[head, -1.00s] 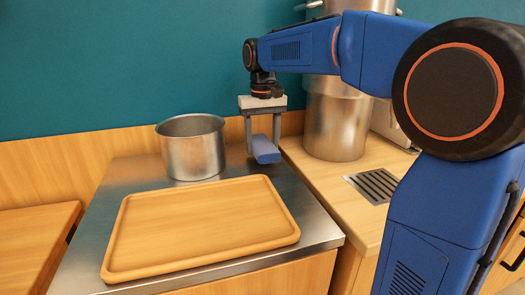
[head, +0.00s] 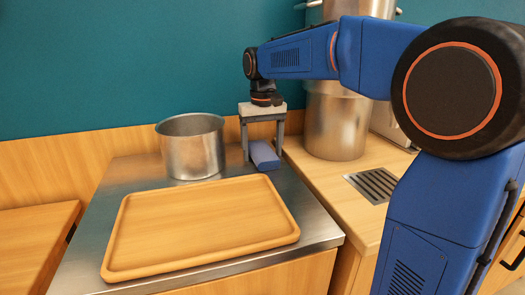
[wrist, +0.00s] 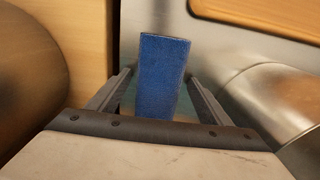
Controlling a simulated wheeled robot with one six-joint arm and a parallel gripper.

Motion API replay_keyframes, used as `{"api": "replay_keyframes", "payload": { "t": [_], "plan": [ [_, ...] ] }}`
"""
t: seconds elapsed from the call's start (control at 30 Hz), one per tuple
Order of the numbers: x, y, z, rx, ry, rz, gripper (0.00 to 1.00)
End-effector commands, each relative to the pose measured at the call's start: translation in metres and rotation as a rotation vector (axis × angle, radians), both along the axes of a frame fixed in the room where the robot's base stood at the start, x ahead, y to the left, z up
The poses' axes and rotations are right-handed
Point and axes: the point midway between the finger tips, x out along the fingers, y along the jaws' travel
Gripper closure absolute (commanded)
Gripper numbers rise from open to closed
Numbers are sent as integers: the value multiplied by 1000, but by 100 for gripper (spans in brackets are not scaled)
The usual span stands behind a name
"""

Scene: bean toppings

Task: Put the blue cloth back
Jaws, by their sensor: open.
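The blue cloth (head: 264,155) is a folded block lying on the steel counter top (head: 230,185), to the right of the steel pot (head: 191,148). In the wrist view the cloth (wrist: 162,75) lies between my two fingers, with a gap on each side. My gripper (head: 262,157) is open around the cloth and points down. It also shows in the wrist view (wrist: 160,82), with its fingers apart and not touching the cloth as far as I can see.
A wooden tray (head: 118,240) lies empty on the counter in front of the pot. Tall steel pots (head: 335,125) stand on the wooden counter to the right, near a vent grille (head: 374,185). A wooden backboard runs behind the steel top.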

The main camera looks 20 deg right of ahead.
Motion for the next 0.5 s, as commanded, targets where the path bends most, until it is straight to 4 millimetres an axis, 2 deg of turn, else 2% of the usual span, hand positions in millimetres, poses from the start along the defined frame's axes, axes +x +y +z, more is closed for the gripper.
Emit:
{"api": "replay_keyframes", "payload": {
  "t": [0.17, 0.5],
  "plan": [
    [1, 0, 20, 0, -3, 0, 27],
    [1, 0, 85, 0, -2, 0, 27]
  ]
}}
